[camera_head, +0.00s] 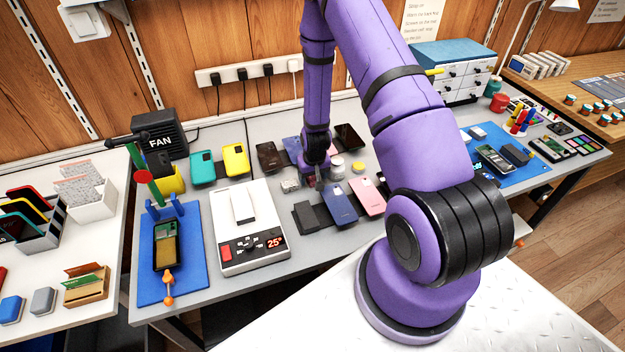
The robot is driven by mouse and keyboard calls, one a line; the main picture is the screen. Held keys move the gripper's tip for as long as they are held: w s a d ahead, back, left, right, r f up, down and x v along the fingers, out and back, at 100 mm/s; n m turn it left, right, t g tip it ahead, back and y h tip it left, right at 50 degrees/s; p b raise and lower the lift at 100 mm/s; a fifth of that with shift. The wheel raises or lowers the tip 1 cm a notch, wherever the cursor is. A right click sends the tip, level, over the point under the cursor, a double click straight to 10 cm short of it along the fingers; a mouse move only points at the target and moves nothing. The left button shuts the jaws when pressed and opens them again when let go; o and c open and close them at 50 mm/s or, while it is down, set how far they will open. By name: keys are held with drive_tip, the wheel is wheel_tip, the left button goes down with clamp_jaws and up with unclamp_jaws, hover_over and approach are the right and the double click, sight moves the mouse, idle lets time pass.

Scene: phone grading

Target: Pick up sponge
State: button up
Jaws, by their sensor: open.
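My gripper (312,180) points down over the middle of the grey workbench, among phones and small jars. Its fingers are small and partly dark in this view; they look open, with nothing clearly between them. No item can be told for certain as the sponge. A small greyish block (290,185) lies just left of my gripper. A blue block (12,309) and a grey block (43,300) stand at the left on the white table, far from my gripper. Part of the bench behind my arm is hidden.
A white device with a red "25" display (262,255) and a blue mat (150,285) lie left of my gripper. A blue phone (339,203) and a pink phone (368,196) lie right of it. Small jars (337,166) stand close by. A power strip (250,72) is on the wall.

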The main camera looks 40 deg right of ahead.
sight(313, 177)
drive_tip(key=c, duration=1.1)
drive_tip(key=shift+o, duration=0.2)
drive_tip(key=shift+r, duration=0.1)
wheel_tip(313, 177, up, 10)
drive_tip(key=o, duration=0.4)
drive_tip(key=shift+c, duration=1.4)
